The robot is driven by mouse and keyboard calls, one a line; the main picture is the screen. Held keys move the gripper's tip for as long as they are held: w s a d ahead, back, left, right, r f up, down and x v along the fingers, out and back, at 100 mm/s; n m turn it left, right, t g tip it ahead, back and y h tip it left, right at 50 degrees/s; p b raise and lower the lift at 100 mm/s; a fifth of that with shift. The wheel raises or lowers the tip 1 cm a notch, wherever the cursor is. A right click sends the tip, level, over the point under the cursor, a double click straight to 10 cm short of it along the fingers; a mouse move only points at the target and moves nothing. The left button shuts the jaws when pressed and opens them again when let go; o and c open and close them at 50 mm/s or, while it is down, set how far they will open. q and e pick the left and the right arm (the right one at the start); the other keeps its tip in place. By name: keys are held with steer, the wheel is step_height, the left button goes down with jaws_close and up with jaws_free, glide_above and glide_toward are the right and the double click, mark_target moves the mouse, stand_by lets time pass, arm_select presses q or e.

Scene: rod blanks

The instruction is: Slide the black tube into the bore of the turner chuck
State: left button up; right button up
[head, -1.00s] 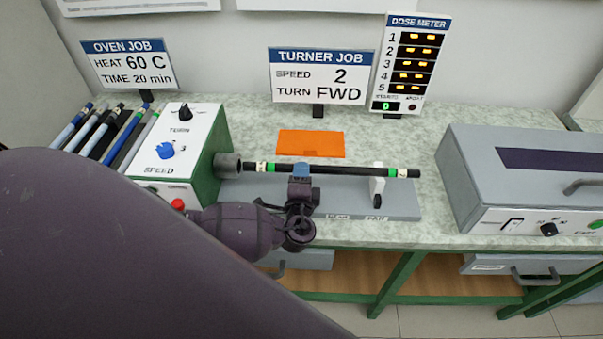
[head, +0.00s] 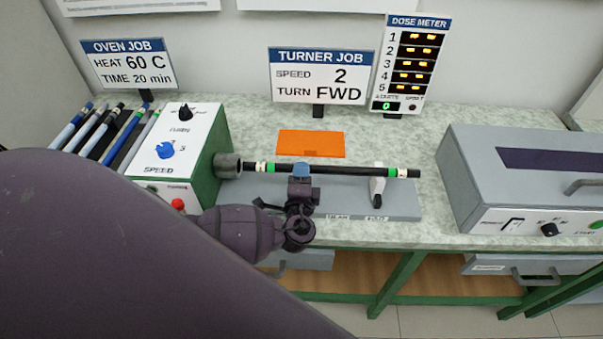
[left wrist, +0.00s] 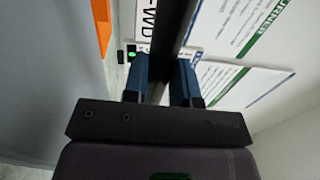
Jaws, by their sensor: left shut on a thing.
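The black tube (head: 345,171) has a green band and a pale label near its left end and a green band near its right end. It lies level, in line with the grey turner chuck (head: 227,165). In the left wrist view the blue fingers (left wrist: 161,82) close around the dark tube (left wrist: 172,35). The tube's right part is at the white rest (head: 377,184). My right gripper is not in view.
The turner box (head: 178,150) with knobs stands left of the chuck. Several rods (head: 100,128) lie at the far left. An orange mat (head: 311,144) lies behind the tube. A grey oven (head: 525,180) stands at the right. Signs stand along the back.

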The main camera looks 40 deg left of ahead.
mark_target(289, 172)
arm_select(q)
steer(key=shift+s+a, duration=0.35)
steer(key=shift+a, duration=0.25)
steer(key=shift+s+a, duration=0.5)
steer(key=shift+a, duration=0.25)
steer(key=shift+s+a, duration=0.2)
steer(key=shift+a, duration=0.2)
steer(key=shift+s+a, duration=0.25)
steer(key=shift+a, duration=0.05)
stand_by(0.4)
steer(key=shift+s+a, duration=0.15)
steer(key=shift+a, duration=0.15)
steer(key=o, duration=1)
